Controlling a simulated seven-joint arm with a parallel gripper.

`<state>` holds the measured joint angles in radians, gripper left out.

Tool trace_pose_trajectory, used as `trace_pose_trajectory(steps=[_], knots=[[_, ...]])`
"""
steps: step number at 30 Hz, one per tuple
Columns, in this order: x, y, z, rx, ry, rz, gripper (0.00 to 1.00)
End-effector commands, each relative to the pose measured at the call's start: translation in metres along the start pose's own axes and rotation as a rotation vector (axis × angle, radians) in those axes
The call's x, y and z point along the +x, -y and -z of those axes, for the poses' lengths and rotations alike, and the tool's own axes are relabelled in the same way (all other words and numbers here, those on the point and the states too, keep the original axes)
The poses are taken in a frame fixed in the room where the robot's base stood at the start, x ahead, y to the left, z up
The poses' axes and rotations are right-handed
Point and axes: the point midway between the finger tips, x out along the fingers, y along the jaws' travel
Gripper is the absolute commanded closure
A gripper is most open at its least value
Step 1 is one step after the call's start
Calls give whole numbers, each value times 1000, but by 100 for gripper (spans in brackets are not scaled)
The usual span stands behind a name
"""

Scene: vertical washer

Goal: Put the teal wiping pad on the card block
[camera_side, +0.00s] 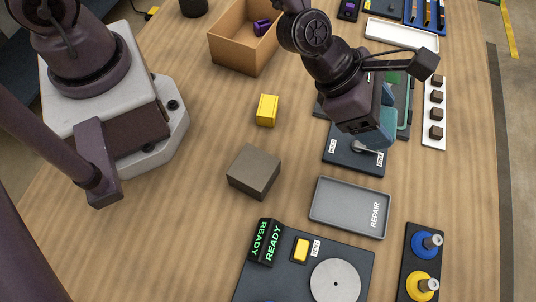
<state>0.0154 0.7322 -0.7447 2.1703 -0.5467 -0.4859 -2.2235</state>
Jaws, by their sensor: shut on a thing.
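My gripper (378,128) is over the right part of the table, above a dark plate (343,160) with a small knob and white labels. It is shut on the teal wiping pad (385,131), which shows at the lower right of the gripper body. The fingertips are mostly hidden by the gripper and the pad. I cannot tell whether the pad touches the plate below. A plain grey-brown block (252,171), which looks like the card block, sits on the table to the lower left of the gripper, apart from it. Its top is bare.
A grey REPAIR tray (335,212) lies empty right of the block. A yellow block (267,110) and a cardboard box (231,51) stand behind. A READY sign (265,242), a white disc (335,281) and blue and yellow knobs (424,262) are in front.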

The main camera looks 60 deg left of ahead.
Motion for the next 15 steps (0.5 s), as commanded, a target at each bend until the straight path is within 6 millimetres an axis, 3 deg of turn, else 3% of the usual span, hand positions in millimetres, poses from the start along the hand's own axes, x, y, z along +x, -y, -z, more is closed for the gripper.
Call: trace_pose_trajectory(steps=[5,15], knots=[[-8,-13,24,55,-6,68,60],[-33,1,67,361,-4,376,60]])
